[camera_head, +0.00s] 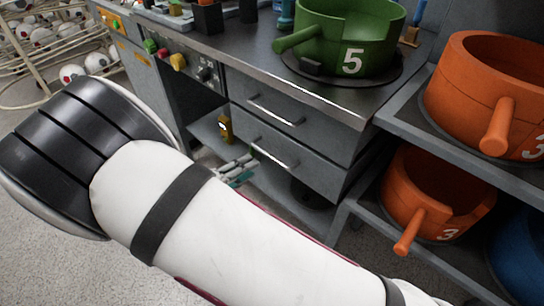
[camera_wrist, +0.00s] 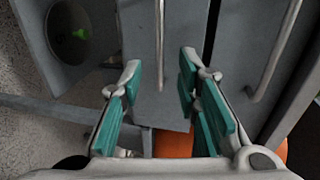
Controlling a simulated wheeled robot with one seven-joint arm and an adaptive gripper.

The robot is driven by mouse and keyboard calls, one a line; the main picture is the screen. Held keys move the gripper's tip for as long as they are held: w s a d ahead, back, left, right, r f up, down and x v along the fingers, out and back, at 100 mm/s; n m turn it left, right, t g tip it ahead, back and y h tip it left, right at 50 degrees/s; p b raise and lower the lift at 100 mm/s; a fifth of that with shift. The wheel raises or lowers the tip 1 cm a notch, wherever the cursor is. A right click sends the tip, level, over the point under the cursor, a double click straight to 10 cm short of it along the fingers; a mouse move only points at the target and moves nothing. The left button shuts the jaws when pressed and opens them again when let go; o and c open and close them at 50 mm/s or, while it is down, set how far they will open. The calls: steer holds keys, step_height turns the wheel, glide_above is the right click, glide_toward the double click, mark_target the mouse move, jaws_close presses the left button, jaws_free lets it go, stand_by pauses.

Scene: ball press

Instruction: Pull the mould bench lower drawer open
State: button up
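The mould bench lower drawer (camera_head: 290,168) is a grey front that looks about flush with the upper drawer. Its long metal handle (camera_head: 274,153) runs across it; in the wrist view this handle (camera_wrist: 160,45) appears as an upright bar. My gripper (camera_head: 237,171), with teal finger pads, is near the handle's left end in the head view, partly hidden by my white arm. In the wrist view my gripper (camera_wrist: 160,72) is open, and the bar lines up between its fingertips, touching neither. I cannot tell whether the bar is inside the grip depth.
The upper drawer handle (camera_head: 275,110) lies just above; in the wrist view it is the bar at right (camera_wrist: 276,50). A green mould (camera_head: 350,35) stands on the bench top. A yellow object (camera_head: 225,128) stands left of the drawers.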

mark_target(269, 157)
steer(key=b+x, duration=0.2)
steer(key=x, duration=0.7)
steer(key=shift+w+d, duration=0.2)
steer(key=shift+w, duration=0.05)
jaws_close()
